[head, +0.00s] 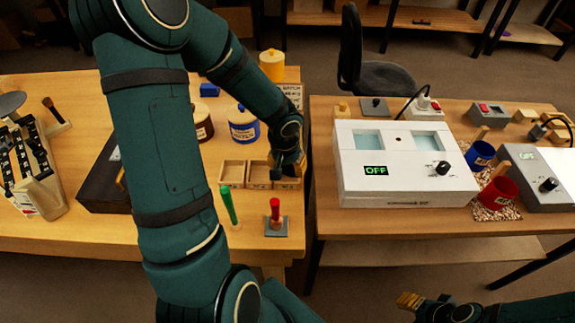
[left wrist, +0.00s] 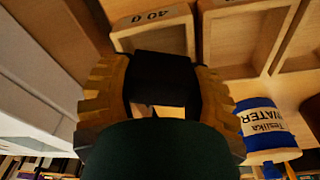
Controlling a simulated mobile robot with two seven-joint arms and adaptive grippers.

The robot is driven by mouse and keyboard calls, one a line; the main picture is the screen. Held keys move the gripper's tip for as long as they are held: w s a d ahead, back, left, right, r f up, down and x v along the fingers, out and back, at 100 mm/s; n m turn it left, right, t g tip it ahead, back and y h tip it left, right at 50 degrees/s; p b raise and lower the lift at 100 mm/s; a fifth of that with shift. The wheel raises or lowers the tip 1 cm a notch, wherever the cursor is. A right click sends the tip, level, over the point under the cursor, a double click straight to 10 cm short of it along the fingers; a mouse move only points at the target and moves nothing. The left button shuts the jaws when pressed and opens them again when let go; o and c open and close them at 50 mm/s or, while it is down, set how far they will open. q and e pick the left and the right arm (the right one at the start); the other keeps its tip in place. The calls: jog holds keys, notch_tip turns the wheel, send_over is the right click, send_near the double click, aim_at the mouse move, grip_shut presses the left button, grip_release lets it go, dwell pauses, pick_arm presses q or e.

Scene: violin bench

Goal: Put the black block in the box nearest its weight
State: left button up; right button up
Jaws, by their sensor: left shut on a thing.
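The black block (left wrist: 160,77) is between the tan fingers of my left gripper (left wrist: 160,95), which is shut on it. In the head view this gripper (head: 288,166) is at the rightmost of three small open wooden boxes, partly covering it. These are the left box (head: 232,164), the middle box (head: 259,185) and the right box (head: 288,184). In the left wrist view the block overlaps a box marked "40" (left wrist: 151,20); whether it is inside or above is unclear. My right gripper (head: 410,301) is at the bottom right, away from the boxes; its opening cannot be told.
A blue-and-cream water tin (head: 243,128) stands behind the boxes. A green-handled tool (head: 228,205) and a red-handled tool (head: 275,212) stand in front. A white device reading OFF (head: 405,185) sits on the right bench, across a gap.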

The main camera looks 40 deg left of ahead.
aim_at(285, 167)
pick_arm(q)
jog(key=o, duration=1.1)
jog(key=shift+r, duration=0.1)
jog(key=shift+r+p, duration=0.45)
jog(key=shift+p, duration=0.2)
jog(key=r+p, duration=0.1)
jog(key=r, duration=0.3)
jog(key=s+r+p, duration=0.1)
jog(key=r+p, duration=0.1)
jog(key=r, duration=0.2)
jog(key=r+p, duration=0.1)
jog(key=r, duration=0.3)
jog(key=shift+s+d+p, duration=0.3)
jog(key=shift+s+p, duration=0.05)
jog(key=shift+p, duration=0.05)
